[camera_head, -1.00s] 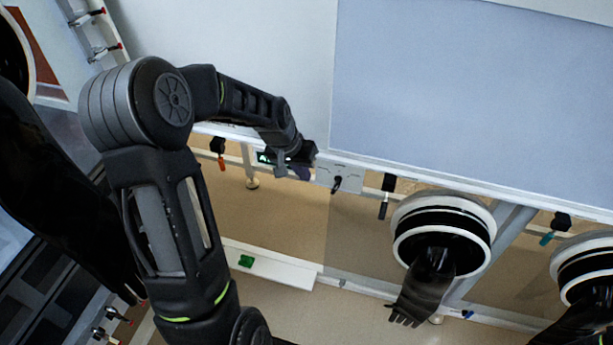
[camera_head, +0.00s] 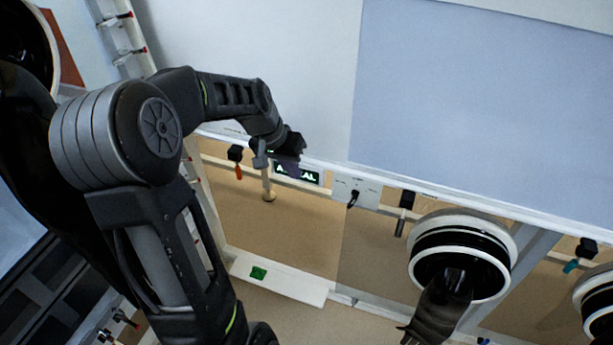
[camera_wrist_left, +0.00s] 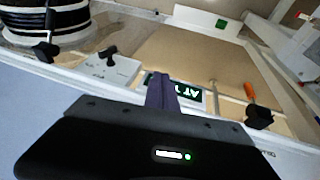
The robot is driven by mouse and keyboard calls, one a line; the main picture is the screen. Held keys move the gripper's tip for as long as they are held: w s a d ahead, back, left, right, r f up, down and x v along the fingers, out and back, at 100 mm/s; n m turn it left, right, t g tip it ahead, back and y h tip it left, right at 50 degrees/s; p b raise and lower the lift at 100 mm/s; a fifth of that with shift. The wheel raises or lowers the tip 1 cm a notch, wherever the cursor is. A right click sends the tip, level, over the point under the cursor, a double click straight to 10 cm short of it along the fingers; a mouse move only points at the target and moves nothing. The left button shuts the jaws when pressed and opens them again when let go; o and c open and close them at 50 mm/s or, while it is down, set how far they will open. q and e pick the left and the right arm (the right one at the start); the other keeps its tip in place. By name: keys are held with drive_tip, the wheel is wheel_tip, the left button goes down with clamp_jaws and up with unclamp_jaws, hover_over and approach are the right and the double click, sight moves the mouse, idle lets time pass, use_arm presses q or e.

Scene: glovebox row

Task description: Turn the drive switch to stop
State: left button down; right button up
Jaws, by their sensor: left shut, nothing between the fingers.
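The drive switch appears to be the black knob (camera_head: 353,197) on a white plate (camera_head: 368,190) on the rail below the pale panels. Its handle points downward, slightly left, in the head view; the plate's labels are too small to read. The knob also shows in the left wrist view (camera_wrist_left: 109,53), left of the fingers. My left gripper (camera_head: 290,166) is shut and empty, left of the plate with a clear gap. Its purple fingers show in the left wrist view (camera_wrist_left: 161,90), in front of a lit display (camera_wrist_left: 188,94). My right gripper is out of view.
A glove port (camera_head: 462,255) with a black glove protrudes at right. A white ledge (camera_head: 300,284) lies below.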

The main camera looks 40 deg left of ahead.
use_arm(q)
drive_tip(key=d+r+b, duration=0.1)
drive_tip(key=d+r+t+h+b, duration=0.1)
drive_tip(key=r+b, duration=0.1)
drive_tip(key=w+d+r+h+b, duration=0.1)
drive_tip(key=d+b, duration=0.1)
drive_tip(key=shift+r+m, duration=0.15)
drive_tip(key=shift+m, duration=0.15)
drive_tip(key=shift+w, duration=0.1)
approach(352, 202)
drive_tip(key=w+a+f, duration=0.2)
drive_tip(key=a+f, duration=0.1)
drive_tip(key=a, duration=0.1)
drive_tip(key=d, duration=0.1)
drive_tip(key=w+d+f, duration=0.1)
drive_tip(key=d+f, duration=0.1)
drive_tip(key=d, duration=0.1)
drive_tip(key=shift+w+f+p, duration=0.1)
drive_tip(key=shift+w+p, duration=0.15)
drive_tip(key=shift+p, duration=0.05)
drive_tip(key=shift+d, duration=0.1)
